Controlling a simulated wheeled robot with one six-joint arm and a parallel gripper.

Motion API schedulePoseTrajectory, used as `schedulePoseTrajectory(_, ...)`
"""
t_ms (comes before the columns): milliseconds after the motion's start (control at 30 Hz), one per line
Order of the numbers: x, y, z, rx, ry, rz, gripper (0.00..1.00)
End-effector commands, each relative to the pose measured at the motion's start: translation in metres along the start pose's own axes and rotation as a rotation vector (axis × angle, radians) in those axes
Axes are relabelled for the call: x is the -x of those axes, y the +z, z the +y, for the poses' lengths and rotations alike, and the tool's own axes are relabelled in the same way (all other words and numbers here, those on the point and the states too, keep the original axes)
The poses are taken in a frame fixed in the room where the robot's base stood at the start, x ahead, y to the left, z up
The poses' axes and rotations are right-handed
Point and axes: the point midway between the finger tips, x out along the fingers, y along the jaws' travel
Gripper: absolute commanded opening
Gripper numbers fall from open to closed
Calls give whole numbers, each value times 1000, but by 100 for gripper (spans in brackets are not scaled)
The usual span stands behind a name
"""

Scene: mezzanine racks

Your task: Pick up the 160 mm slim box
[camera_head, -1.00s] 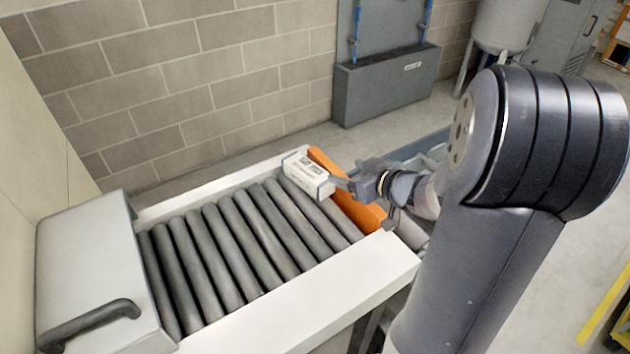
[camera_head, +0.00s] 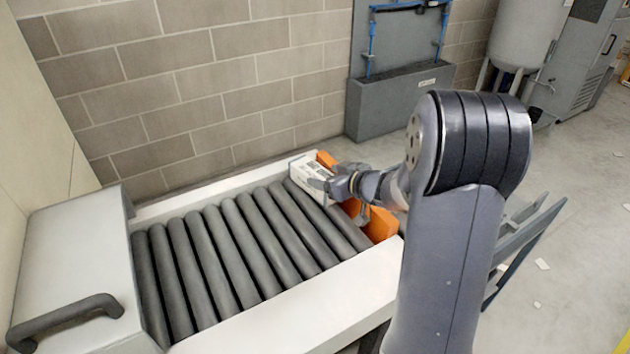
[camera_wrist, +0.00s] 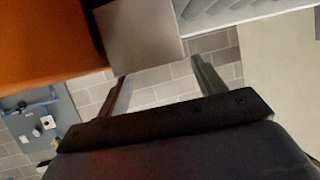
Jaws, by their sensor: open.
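The slim box (camera_head: 305,168), white with dark print, lies at the far right end of the roller conveyor, against the orange end stop (camera_head: 384,224). My gripper (camera_head: 318,184) is at the near end of the box and hides part of it in the head view. In the wrist view, my gripper (camera_wrist: 160,76) is open, with two dark fingers apart and nothing between them. A plain grey-brown face of the box (camera_wrist: 140,35) shows just beyond the fingertips, set toward the left finger. I cannot tell whether a finger touches it.
Dark rollers (camera_head: 235,245) fill the conveyor bed and are bare apart from the box. White side rails (camera_head: 300,310) border it. A grey housing with a handle (camera_head: 70,260) stands at the left end. A block wall (camera_head: 200,90) rises behind.

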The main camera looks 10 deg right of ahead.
Motion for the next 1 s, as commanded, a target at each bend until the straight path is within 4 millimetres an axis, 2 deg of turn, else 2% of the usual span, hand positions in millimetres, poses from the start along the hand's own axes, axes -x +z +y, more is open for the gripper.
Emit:
schedulePoseTrajectory(100,-20,1,1,0,-2,-1,65)
schedulePoseTrajectory(200,-30,1,1,0,-1,-2,65)
schedulePoseTrajectory(467,-33,0,1,0,1,-1,65)
schedulePoseTrajectory(1000,-33,0,1,0,1,-1,23)
